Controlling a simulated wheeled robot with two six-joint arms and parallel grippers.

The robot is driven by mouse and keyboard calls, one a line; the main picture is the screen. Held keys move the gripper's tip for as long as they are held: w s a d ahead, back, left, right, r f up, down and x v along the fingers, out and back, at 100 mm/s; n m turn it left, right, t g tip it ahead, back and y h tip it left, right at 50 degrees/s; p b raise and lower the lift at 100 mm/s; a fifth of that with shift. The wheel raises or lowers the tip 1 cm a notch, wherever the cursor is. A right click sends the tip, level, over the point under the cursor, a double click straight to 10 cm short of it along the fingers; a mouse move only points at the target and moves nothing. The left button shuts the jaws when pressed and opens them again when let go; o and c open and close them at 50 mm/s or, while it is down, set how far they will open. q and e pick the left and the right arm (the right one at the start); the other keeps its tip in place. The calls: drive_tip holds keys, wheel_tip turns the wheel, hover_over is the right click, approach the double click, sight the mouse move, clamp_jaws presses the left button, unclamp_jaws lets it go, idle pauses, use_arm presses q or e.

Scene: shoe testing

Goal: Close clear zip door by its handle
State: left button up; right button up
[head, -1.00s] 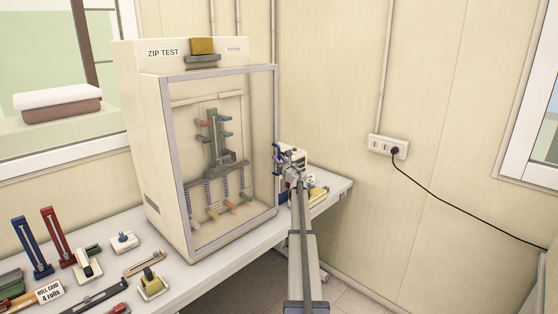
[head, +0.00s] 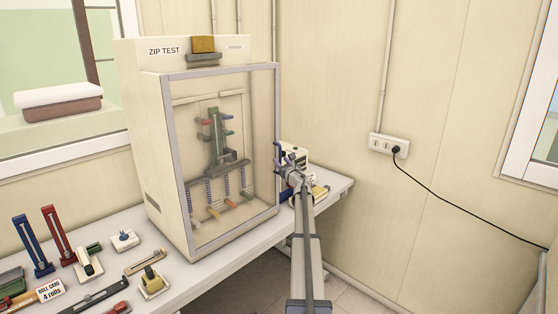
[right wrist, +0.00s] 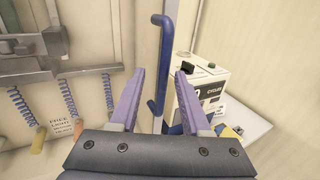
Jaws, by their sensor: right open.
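The clear door (head: 243,130) of the ZIP TEST cabinet has a grey frame and stands against the cabinet front; whether it is fully closed I cannot tell. Its blue handle (head: 282,151) is at the door's right edge, partly hidden by my right gripper (head: 286,165). In the right wrist view the handle (right wrist: 158,64) is an upright blue bar with bent ends. My right gripper (right wrist: 158,92) is open there, with its purple fingers on either side of the handle's lower part and gaps visible on both sides. My left gripper is not in view.
A white cycle counter box (right wrist: 203,92) stands on the bench right of the handle. Zip testers and tools, including a blue one (head: 32,245) and a red one (head: 57,235), lie on the bench at left. A wall socket (head: 388,145) is at right.

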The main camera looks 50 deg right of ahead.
drive_tip(key=v, duration=0.4)
drive_tip(key=shift+s+d, duration=0.15)
drive_tip(key=shift+d, duration=0.1)
